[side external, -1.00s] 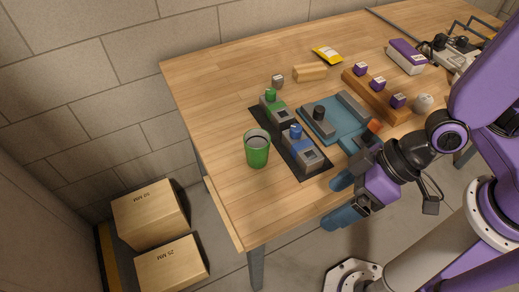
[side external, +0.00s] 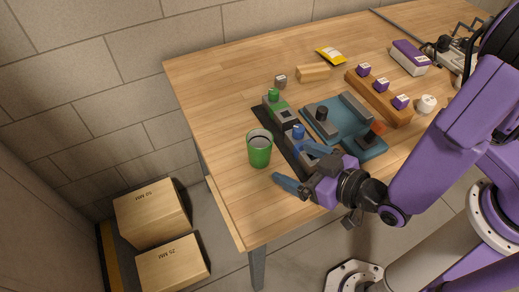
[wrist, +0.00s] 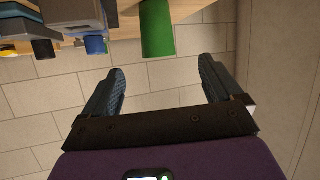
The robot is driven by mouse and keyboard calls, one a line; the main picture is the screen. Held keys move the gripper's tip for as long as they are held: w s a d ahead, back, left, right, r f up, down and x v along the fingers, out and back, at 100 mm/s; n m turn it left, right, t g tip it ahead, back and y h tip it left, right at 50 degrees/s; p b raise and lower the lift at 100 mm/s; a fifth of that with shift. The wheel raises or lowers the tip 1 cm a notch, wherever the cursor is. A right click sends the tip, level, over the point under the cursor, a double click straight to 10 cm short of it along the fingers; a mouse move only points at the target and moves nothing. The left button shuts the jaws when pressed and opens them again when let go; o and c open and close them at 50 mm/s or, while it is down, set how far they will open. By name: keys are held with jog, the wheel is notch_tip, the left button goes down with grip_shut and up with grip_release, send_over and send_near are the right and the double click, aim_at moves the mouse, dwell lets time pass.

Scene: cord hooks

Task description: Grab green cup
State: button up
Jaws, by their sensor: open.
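The green cup (side external: 259,150) stands upright on the wooden table near its front left edge, with its open top facing up. It also shows in the wrist view (wrist: 157,30), ahead of the fingers and between their lines. My gripper (side external: 291,168) is open and empty, just right of the cup and a little nearer the table's front edge. Its two blue fingers point toward the cup and do not touch it. In the wrist view my gripper (wrist: 160,75) has a wide gap between its fingers.
A teal fixture (side external: 345,122) sits further right. A wooden rack (side external: 379,97) holds purple cubes. The table left of the cup is clear.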

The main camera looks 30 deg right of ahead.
aim_at(267, 151)
jog(key=x, duration=0.7)
jog(key=shift+w+f, duration=0.1)
jog(key=shift+w, duration=0.05)
jog(key=shift+x, duration=2.65)
jog(key=shift+d, duration=0.15)
jog(key=c, duration=1)
